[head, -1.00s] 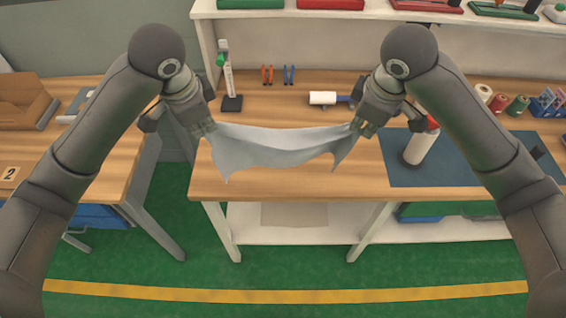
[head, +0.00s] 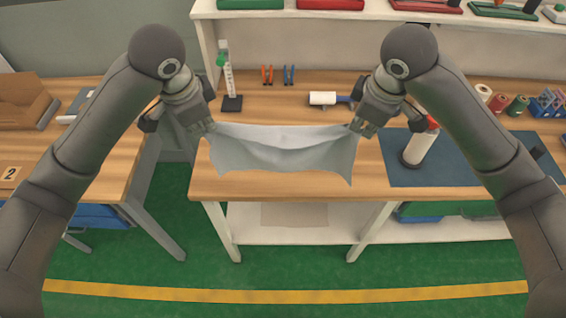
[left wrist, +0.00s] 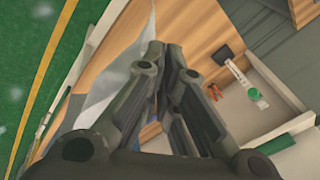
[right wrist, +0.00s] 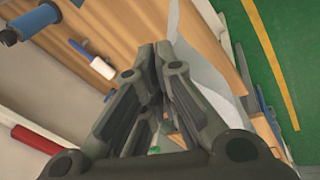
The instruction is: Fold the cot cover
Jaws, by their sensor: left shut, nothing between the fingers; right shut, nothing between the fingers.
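The cot cover is a thin pale grey-white cloth (head: 280,158) spread between my two grippers over the front of the wooden workbench (head: 215,185). Its top edge sags a little and its lower edge lies over the bench top. My left gripper (head: 207,130) is shut at the cloth's upper left corner. My right gripper (head: 360,130) is shut at its upper right corner. No cloth can be made out between either pair of fingers. The cloth also shows beside the fingers in the left wrist view (left wrist: 98,92) and the right wrist view (right wrist: 203,62).
A side table (head: 100,150) stands at left.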

